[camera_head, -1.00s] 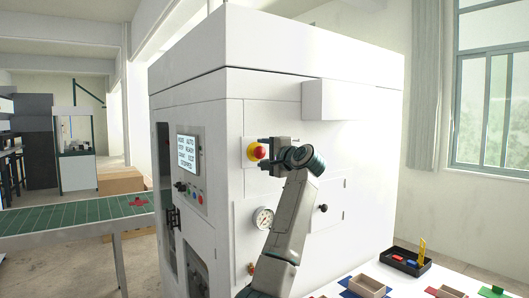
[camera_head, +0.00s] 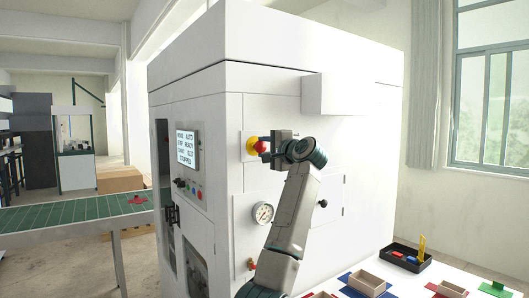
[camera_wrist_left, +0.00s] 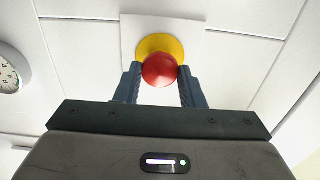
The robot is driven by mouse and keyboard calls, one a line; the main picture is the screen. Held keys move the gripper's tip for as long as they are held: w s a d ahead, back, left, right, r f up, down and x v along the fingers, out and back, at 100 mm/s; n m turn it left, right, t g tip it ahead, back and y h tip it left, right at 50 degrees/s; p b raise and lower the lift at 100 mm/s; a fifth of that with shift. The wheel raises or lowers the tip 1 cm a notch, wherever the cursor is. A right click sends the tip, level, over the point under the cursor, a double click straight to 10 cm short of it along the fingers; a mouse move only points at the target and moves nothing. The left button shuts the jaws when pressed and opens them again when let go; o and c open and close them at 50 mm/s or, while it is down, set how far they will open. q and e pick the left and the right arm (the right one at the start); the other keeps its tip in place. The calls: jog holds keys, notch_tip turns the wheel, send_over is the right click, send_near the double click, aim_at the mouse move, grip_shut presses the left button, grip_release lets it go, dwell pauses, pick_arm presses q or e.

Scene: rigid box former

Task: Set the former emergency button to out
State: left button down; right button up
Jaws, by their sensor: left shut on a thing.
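The emergency button is a red mushroom knob (camera_wrist_left: 160,70) on a yellow round base (camera_wrist_left: 174,45), fixed to a white plate on the front of the large white machine (camera_head: 285,120). It also shows in the head view (camera_head: 260,146). My left gripper (camera_wrist_left: 158,83) is at the button, with one finger on each side of the red knob, and is shut on it. The fingers partly hide the knob in the head view. The screen (camera_head: 187,147) on the machine's side reads "STOPPED" in its bottom line. My right gripper is not in view.
A pressure gauge (camera_head: 263,212) sits below the button, and a white box (camera_head: 335,95) juts out to its upper right. A table with small trays (camera_head: 371,284) and a black bin (camera_head: 404,257) stands at the lower right. A green conveyor (camera_head: 70,215) is at the left.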

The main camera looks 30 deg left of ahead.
pick_arm(q)
jog(key=c, duration=0.9)
grip_release()
jog(key=shift+d, duration=0.1)
jog(key=b+v, duration=0.5)
jog(key=v, duration=0.5)
jog(key=shift+s+d, duration=0.15)
jog(key=shift+d, duration=0.25)
jog(key=shift+f, duration=0.15)
